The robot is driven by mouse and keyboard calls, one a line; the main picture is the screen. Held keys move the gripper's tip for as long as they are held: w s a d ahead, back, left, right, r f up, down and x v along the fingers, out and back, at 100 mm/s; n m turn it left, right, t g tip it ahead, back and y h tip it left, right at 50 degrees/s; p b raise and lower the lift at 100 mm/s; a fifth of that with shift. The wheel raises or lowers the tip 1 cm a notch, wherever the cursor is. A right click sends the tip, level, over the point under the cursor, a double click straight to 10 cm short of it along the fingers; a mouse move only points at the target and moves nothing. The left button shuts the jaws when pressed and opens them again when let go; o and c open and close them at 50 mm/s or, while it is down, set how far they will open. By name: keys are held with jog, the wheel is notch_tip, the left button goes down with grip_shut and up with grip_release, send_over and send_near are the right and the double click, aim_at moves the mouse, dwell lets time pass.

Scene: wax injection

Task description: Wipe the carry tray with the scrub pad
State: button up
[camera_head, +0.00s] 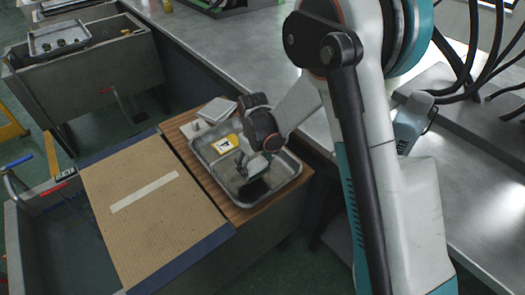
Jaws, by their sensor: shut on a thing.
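The carry tray (283,180) is a shallow grey metal tray with a raised rim. It sits on a brown wooden top in the middle of the view. My gripper (258,170) points down inside the tray, near its front right part. It is shut on a dark pad, the scrub pad (254,189), which is at or just above the tray floor; I cannot tell if it touches. A yellow item with a dark and white label (223,145) lies in the tray's back left part. My wrist hides part of the tray's back right side.
White flat items (212,110) lie behind the tray. A brown board (150,205) with a pale strip and blue edges is to the left. A grey bench (235,45) runs behind. Another metal tray (60,38) with small items stands at the back left.

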jog(key=shift+r+p, duration=1.1)
jog(key=shift+r, duration=1.1)
